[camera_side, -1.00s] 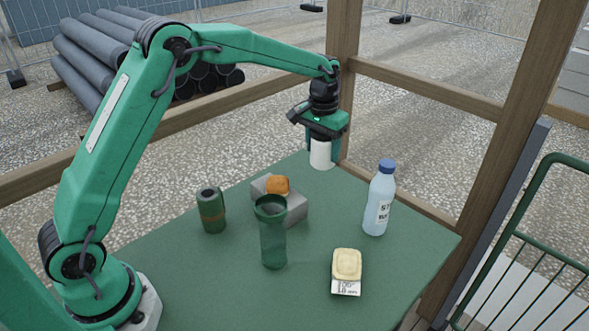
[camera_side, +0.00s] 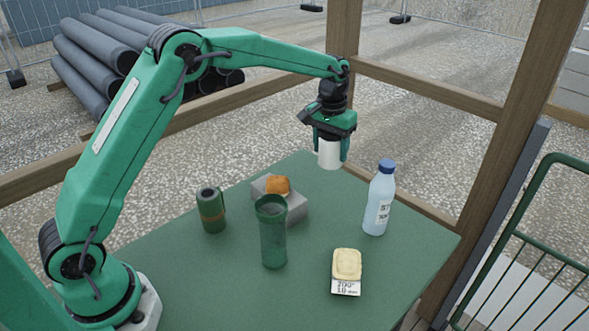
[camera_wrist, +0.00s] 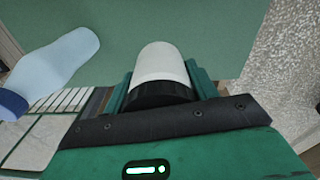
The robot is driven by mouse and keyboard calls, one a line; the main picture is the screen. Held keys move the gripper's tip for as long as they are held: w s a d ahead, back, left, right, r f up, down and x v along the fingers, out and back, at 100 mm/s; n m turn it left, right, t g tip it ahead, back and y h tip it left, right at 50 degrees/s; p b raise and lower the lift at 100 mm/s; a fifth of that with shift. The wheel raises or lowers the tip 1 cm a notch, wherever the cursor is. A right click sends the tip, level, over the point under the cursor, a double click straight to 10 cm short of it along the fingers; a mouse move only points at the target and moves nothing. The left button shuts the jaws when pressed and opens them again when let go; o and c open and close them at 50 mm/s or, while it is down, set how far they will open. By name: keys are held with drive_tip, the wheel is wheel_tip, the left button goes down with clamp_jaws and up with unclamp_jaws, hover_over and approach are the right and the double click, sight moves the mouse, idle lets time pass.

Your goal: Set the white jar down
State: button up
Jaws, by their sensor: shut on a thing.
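The white jar (camera_side: 329,153) is held upright in my gripper (camera_side: 331,150), near the far corner of the green table (camera_side: 190,280). In the wrist view, the jar (camera_wrist: 161,64) sits between the two green fingers of my gripper (camera_wrist: 162,80), its black lid towards the palm. The fingers are shut on its sides. Green tabletop shows beyond the jar in the wrist view. The side view does not clearly show whether its base touches the table, though it looks raised.
A blue-capped bottle (camera_side: 380,200) stands to the right of the jar. A grey block (camera_side: 294,205) with an orange item (camera_side: 278,185), a green tumbler (camera_side: 272,235), a dark green canister (camera_side: 211,210) and a yellow-topped item (camera_side: 347,264) stand nearer. A wooden post (camera_side: 343,40) rises behind.

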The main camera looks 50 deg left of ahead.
drive_tip(key=shift+w+d+f+n, duration=0.15)
drive_tip(key=shift+w+d+n, duration=0.4)
drive_tip(key=shift+w, duration=0.25)
drive_tip(key=shift+w+d+f+n, duration=0.1)
drive_tip(key=shift+w+d+n, duration=0.25)
drive_tip(key=shift+w+d, duration=0.35)
drive_tip(key=shift+a+f, duration=0.1)
drive_tip(key=shift+f, duration=4.9)
drive_tip(key=shift+f, duration=0.15)
drive_tip(key=o, duration=1.2)
drive_tip(key=shift+c, duration=0.2)
wheel_tip(320, 180, up, 12)
drive_tip(key=shift+s, duration=0.25)
drive_tip(key=shift+r, duration=0.2)
